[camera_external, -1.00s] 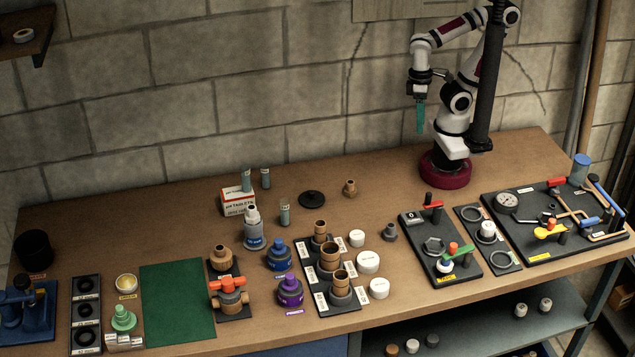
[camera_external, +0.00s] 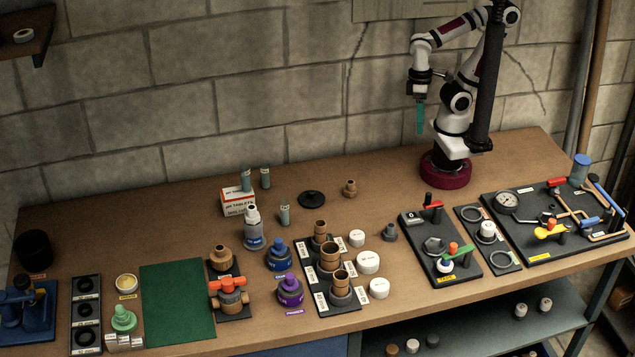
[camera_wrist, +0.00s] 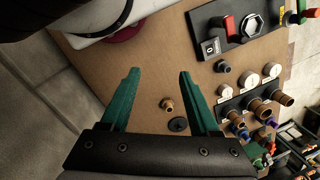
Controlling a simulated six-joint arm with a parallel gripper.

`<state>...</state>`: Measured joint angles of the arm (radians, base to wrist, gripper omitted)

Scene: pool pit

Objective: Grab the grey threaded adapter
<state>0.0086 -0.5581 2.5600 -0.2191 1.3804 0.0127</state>
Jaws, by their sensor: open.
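A small grey threaded adapter (camera_external: 389,232) stands on the brown bench, right of the white caps and left of the black valve board. In the wrist view the grey adapter (camera_wrist: 222,67) sits up and to the right of my fingertips, apart from them. My gripper (camera_external: 420,119) hangs high above the back of the bench, near my base. In the wrist view its two teal fingers (camera_wrist: 159,75) are spread with nothing between them touching. A brown threaded adapter (camera_external: 350,188) and a black disc (camera_external: 312,198) stand on the bench below.
White caps (camera_external: 368,262) and a rack of brown fittings (camera_external: 330,258) stand left of the adapter. The valve board (camera_external: 428,225) with a red handle is close on its right. Bare bench (camera_external: 400,195) lies behind the adapter, toward my base.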

